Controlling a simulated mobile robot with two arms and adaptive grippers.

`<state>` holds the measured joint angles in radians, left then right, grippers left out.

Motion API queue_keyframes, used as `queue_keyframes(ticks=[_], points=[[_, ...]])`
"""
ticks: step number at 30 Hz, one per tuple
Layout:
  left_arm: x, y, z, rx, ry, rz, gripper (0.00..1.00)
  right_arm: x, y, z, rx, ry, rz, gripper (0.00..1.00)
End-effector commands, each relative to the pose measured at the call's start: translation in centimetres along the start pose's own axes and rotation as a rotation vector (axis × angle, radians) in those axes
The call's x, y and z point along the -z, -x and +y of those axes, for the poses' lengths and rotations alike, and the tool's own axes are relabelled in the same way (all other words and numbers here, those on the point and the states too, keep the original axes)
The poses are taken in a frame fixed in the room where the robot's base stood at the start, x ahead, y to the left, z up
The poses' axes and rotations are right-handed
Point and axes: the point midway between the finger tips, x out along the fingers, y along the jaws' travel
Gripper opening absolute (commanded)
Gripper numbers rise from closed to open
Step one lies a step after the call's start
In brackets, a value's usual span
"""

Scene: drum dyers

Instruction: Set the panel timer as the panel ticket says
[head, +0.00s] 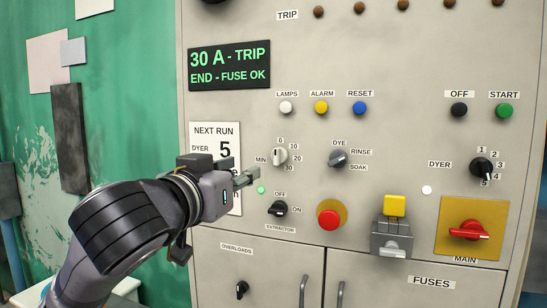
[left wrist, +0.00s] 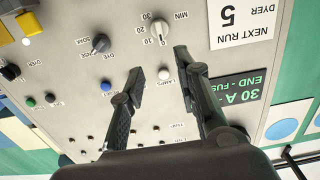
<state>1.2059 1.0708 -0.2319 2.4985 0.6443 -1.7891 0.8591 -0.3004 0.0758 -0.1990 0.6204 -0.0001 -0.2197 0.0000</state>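The timer knob (head: 279,156) is a silver-grey dial marked MIN with 0, 10, 20 and 30 around it. Its pointer line looks turned up toward 0. The panel ticket (head: 205,142) is a white card reading NEXT RUN, DYER 5; my left gripper and wrist hide its lower part. My left gripper (head: 243,174) is in front of the panel, just left of and below the knob. In the left wrist view its fingers (left wrist: 159,62) are spread and empty, and the knob (left wrist: 158,30) appears upside down just beyond the fingertips. My right gripper is not in view.
A display (head: 229,65) reads 30 A - TRIP, END - FUSE OK. Close to the timer are the DYE/RINSE/SOAK knob (head: 338,158), the extractor switch (head: 278,209), a lit green lamp (head: 261,190) and the white LAMPS button (head: 286,107). A red mushroom button (head: 329,219) sits lower right.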

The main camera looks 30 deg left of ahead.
Motion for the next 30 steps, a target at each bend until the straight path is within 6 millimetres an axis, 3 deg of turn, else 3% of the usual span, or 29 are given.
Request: queue_keyframes(ticks=[7, 22, 30], points=[[0.4, -2.6, 0.0, 0.002, -0.005, -0.006, 0.30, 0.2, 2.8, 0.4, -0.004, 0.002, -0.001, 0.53], [0.5, -5.2, 0.0, 0.000, -0.005, -0.005, 0.30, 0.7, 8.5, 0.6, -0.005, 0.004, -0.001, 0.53], [0.3, -11.2, 0.0, 0.000, 0.000, -0.004, 0.30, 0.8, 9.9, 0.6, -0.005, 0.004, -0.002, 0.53]])
